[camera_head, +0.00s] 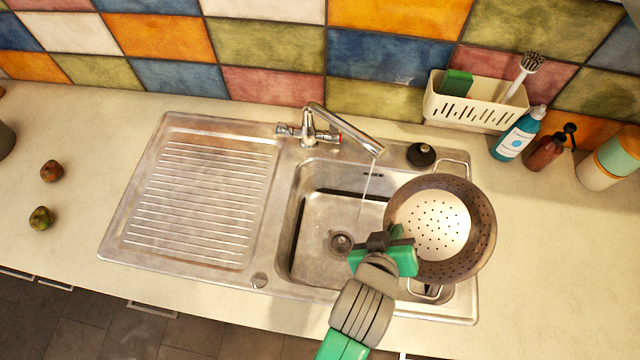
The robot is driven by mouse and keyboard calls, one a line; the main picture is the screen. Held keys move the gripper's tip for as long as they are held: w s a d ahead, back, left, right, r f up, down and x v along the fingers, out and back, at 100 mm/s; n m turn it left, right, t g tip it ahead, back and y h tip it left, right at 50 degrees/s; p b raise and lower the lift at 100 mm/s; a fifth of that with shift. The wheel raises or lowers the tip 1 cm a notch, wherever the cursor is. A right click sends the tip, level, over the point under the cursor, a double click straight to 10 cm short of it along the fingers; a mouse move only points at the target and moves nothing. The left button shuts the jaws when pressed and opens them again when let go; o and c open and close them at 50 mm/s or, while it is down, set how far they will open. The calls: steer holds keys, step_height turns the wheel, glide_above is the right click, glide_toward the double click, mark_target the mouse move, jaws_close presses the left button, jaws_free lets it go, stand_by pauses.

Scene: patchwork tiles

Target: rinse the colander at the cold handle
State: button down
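The colander (468,255) is a round, dark metal bowl with a pale, perforated bottom. It is over the right part of the sink (318,215), to the right of the water stream. My gripper (392,240) is at its left rim and appears shut on it; the fingertips are partly hidden. The chrome tap (345,125) stands behind the sink, and a thin water stream (367,185) falls from its spout into the basin. The tap's left handle (285,130) has no mark I can make out. Its right handle (336,138) has a red mark.
A ribbed drainboard (200,200) lies left of the basin. A black round item (421,155) sits behind the colander. A white caddy (470,112), a blue bottle (518,135) and a brown bottle (545,152) stand at the back right.

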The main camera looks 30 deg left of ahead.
steer(key=shift+a, duration=0.1)
stand_by(0.3)
steer(key=s+a+p, duration=0.2)
steer(key=s, duration=0.6)
steer(key=shift+w, duration=0.1)
stand_by(1.4)
steer(key=a+p+v, duration=0.1)
steer(key=p+v, duration=0.4)
steer(key=v, duration=0.1)
steer(key=shift+r, duration=0.35)
steer(key=shift+w+a, duration=0.1)
stand_by(0.9)
